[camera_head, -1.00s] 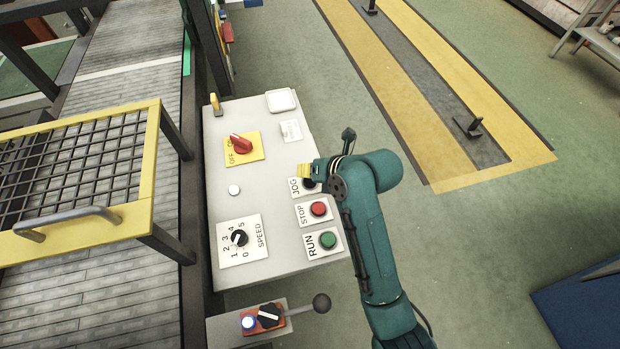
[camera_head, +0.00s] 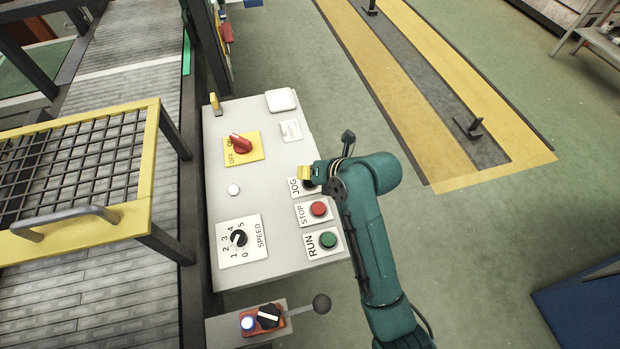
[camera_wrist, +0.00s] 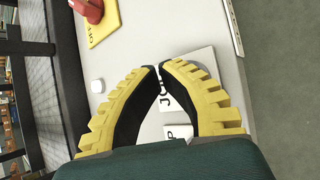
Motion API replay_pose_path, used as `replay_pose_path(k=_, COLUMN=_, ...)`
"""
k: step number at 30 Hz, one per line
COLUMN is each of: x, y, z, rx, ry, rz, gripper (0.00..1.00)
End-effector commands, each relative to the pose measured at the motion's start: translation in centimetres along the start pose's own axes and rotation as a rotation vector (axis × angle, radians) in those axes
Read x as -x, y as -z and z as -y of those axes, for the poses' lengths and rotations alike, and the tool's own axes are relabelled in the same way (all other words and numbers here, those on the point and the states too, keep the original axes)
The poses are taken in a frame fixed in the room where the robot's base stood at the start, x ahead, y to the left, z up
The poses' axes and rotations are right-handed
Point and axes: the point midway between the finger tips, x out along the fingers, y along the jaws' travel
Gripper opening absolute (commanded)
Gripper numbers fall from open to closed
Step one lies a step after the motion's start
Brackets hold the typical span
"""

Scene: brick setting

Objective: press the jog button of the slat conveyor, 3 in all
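The JOG plate (camera_head: 294,188) is on the light grey control panel (camera_head: 240,285), above the STOP and RUN plates. Part of its dark button shows in the head view (camera_head: 309,184); my gripper covers the rest. My gripper (camera_head: 304,176) is over this button from the right side. Whether it touches the button cannot be told. In the wrist view the two yellow-ribbed fingers (camera_wrist: 159,67) come together at their tips, with nothing seen between them. The slat conveyor (camera_head: 115,285) runs along the left.
The red STOP button (camera_head: 318,209) and green RUN button (camera_head: 328,240) are close below my gripper. A red OFF switch (camera_head: 241,144), white lamp (camera_head: 233,190) and SPEED knob (camera_head: 238,238) are farther left. A lever (camera_head: 321,303) stands below the panel.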

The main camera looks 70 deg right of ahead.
Motion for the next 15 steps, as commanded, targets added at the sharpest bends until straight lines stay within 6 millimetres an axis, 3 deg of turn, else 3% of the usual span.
replay_pose_path(k=15, x=-0.5, y=0.38, z=0.36, rx=0.0, ry=0.0, rz=-0.001, gripper=0.0)
